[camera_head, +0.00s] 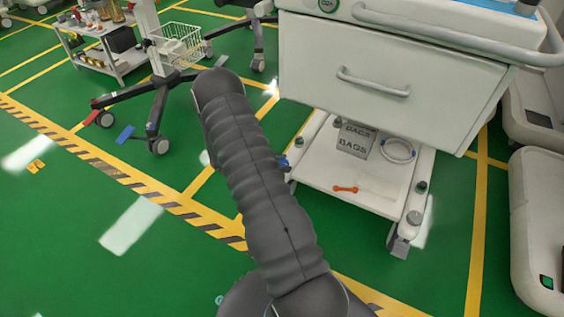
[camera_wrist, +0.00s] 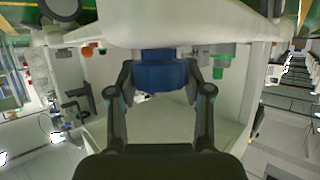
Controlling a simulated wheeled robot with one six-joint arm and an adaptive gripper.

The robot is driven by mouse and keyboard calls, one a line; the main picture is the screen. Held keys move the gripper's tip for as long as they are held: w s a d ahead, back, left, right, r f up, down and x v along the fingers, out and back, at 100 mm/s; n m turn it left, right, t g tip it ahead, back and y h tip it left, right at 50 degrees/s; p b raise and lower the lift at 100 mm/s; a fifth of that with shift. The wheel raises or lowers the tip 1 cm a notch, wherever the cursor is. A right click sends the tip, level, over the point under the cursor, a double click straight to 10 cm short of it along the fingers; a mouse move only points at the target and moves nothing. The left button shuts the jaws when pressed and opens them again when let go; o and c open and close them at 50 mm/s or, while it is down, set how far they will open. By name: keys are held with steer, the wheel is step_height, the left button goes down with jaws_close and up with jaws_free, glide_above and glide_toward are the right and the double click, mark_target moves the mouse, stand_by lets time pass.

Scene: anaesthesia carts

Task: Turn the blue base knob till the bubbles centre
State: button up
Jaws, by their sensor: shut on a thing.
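The blue base knob (camera_wrist: 161,72) is a thick dark-blue cylinder under the cart's pale base, upper middle of the wrist view. My gripper (camera_wrist: 162,85) has one finger on each side of it and is shut on it. In the head view my dark sleeved arm reaches to the cart's left side and hides most of the gripper. A small blue bit (camera_head: 284,162) shows beside the arm at the base's left edge; I cannot tell whether it is the knob.
The white cart has a drawer (camera_head: 390,85) above a low base shelf (camera_head: 315,174). The shelf holds a grey BAGS box (camera_head: 356,139), a coiled tube (camera_head: 398,150) and an orange piece (camera_head: 345,189). A wheeled stand (camera_head: 159,110) is at the left. Green floor lies open at lower left.

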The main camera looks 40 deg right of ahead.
steer(key=o, duration=1.2)
steer(key=shift+d, duration=0.1)
steer(key=shift+c, duration=0.2)
steer(key=v, duration=1.2)
steer(key=shift+w+f, duration=0.1)
